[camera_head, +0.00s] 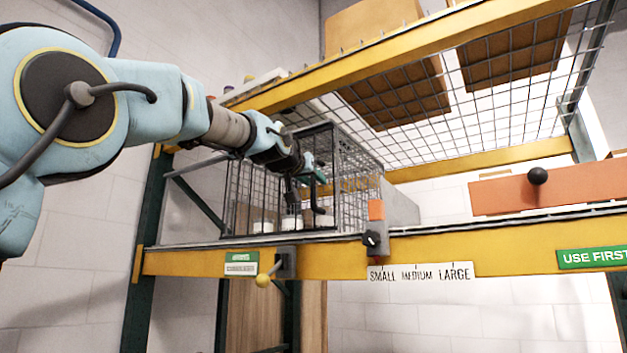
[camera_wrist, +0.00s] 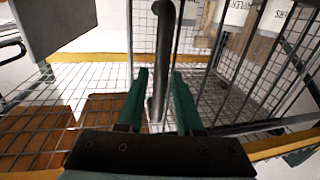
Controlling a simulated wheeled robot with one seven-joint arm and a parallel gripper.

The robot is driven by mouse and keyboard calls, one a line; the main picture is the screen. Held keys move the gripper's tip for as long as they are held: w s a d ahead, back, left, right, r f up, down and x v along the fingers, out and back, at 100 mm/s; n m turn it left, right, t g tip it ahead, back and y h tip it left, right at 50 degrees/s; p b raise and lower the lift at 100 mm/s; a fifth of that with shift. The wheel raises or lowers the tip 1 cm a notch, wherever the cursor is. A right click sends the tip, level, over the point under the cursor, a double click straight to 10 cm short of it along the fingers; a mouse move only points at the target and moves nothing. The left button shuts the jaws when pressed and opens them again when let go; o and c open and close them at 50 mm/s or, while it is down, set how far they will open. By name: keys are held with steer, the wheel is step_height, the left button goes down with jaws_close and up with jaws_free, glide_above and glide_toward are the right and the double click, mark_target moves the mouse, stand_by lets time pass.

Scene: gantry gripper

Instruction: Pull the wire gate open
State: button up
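The wire cage (camera_head: 352,150) stands on the yellow-edged shelf, and its dark mesh front carries the gate. A dark upright handle bar (camera_wrist: 160,55) shows in the wrist view; its bent lower end (camera_head: 322,218) shows in the head view. My gripper (camera_head: 308,178) is at the cage front. In the wrist view my gripper (camera_wrist: 159,78) has its two green fingers apart, one on each side of the bar, with a gap visible on both sides. My wrist hides part of the gate in the head view, and I cannot tell whether the gate is ajar.
White jars (camera_head: 291,221) stand inside the cage. An orange panel with a black knob (camera_head: 550,188) is at the right. Cardboard boxes lie on the mesh shelf above.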

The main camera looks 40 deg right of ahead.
jaws_close()
stand_by(1.1)
